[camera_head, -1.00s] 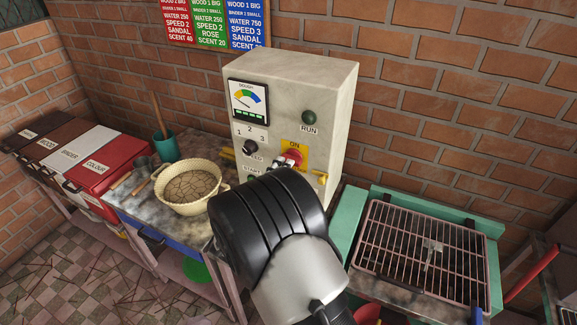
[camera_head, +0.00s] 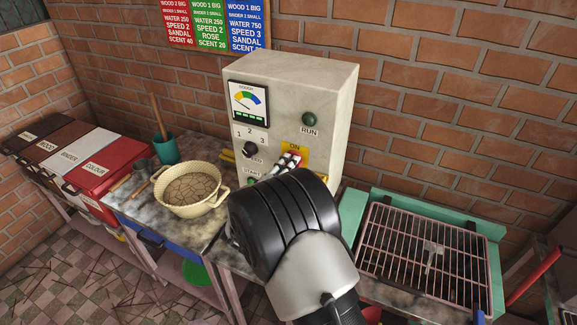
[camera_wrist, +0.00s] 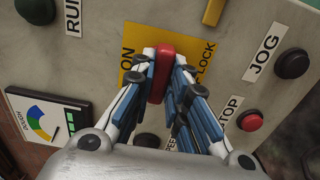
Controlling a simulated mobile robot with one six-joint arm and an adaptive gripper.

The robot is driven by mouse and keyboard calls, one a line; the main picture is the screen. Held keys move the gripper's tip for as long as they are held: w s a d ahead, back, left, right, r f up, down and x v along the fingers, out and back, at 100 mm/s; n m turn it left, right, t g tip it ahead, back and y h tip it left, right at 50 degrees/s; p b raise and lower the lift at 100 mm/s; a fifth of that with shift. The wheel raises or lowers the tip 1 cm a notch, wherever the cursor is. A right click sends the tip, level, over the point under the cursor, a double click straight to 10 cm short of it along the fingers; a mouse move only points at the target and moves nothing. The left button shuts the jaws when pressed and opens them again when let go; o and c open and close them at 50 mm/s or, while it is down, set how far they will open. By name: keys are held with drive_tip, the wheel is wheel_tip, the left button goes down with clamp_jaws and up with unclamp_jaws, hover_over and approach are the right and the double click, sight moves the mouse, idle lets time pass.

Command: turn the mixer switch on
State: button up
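The mixer switch is a red handle (camera_wrist: 162,72) on a yellow plate (camera_wrist: 135,42) marked ON and LOCK in the wrist view. In the head view the red handle (camera_head: 297,154) is mostly hidden by my fingers below the ON label. My gripper (camera_wrist: 163,62) has one finger on each side of the handle, and both fingertips appear to touch it. In the head view my gripper (camera_head: 287,161) reaches the front of the grey control box (camera_head: 310,85) from below right. The handle lies across the line between the ON and LOCK words.
Near the switch are a dark green RUN button (camera_head: 309,118), a speed knob (camera_head: 250,149), a red STOP button (camera_wrist: 250,121) and a black JOG button (camera_wrist: 292,63). A cream basin (camera_head: 190,205) stands left of the box. A grill rack (camera_head: 425,245) lies to the right.

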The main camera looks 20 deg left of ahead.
clamp_jaws()
drive_tip(key=shift+m, duration=0.3)
drive_tip(key=shift+m+b, duration=4.1)
drive_tip(key=shift+m, duration=4.7)
drive_tip(key=o, duration=0.6)
unclamp_jaws()
